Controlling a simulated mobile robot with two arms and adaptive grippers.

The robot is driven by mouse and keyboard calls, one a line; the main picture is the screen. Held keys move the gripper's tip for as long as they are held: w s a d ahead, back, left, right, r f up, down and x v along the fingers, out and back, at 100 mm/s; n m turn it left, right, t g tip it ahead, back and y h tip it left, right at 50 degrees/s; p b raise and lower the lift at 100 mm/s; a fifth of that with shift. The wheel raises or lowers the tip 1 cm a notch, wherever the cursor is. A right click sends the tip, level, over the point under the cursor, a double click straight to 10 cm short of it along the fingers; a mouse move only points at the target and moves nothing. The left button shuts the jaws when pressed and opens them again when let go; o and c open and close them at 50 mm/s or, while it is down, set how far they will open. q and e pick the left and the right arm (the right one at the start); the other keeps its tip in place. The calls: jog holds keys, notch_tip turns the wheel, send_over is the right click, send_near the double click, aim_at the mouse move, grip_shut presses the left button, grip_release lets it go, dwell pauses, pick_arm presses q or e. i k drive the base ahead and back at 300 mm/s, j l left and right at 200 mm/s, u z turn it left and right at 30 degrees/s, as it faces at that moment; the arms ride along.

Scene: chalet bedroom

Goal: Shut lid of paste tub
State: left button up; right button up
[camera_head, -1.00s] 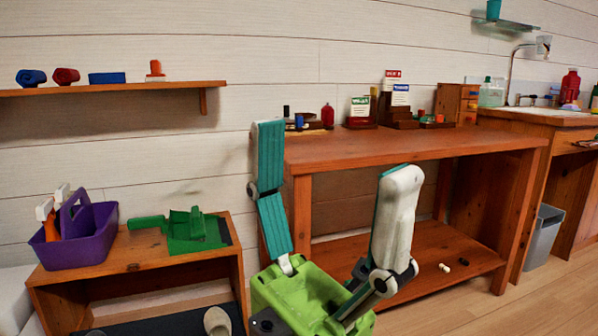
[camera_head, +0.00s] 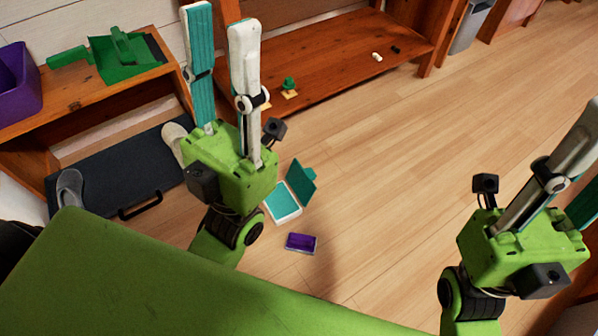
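A low box with a white rim and teal inside, which looks like the paste tub (camera_head: 285,206), sits on the floor just right of my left gripper's body. Its teal lid (camera_head: 301,184) stands raised along the far right side, so the tub is open. My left gripper (camera_head: 220,14) is open and empty. Its fingers point away over the bench area, left of and beyond the tub, and its green body stands close beside the tub in the picture. My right gripper (camera_head: 594,140) is far right of the tub; its fingers look apart and empty, partly cut off by the frame.
A small purple tray (camera_head: 301,243) lies on the floor nearer than the tub. A low wooden bench (camera_head: 70,101) holds a green dustpan (camera_head: 125,58) and purple caddy (camera_head: 14,85). Floor right of the tub is clear.

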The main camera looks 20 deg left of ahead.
aim_at(300, 178)
jog(key=i+l+u, duration=0.1)
jog(key=u, duration=1.4)
jog(key=l+u, duration=0.25)
jog(key=l, duration=0.15)
jog(key=l+u, duration=0.3)
jog(key=k+l+u, duration=0.1)
jog(key=l+u, duration=0.15)
jog(key=l, duration=0.25)
jog(key=k+l+u, duration=0.15)
jog(key=l+u, duration=0.15)
jog(key=k+l+u, duration=0.25)
jog(key=l, duration=0.2)
jog(key=l+u, duration=0.3)
jog(key=k+l, duration=0.35)
jog(key=l, duration=0.15)
jog(key=k+l, duration=0.35)
jog(key=l, duration=0.2)
jog(key=k+l, duration=0.35)
jog(key=l, duration=0.15)
jog(key=l+u, duration=0.05)
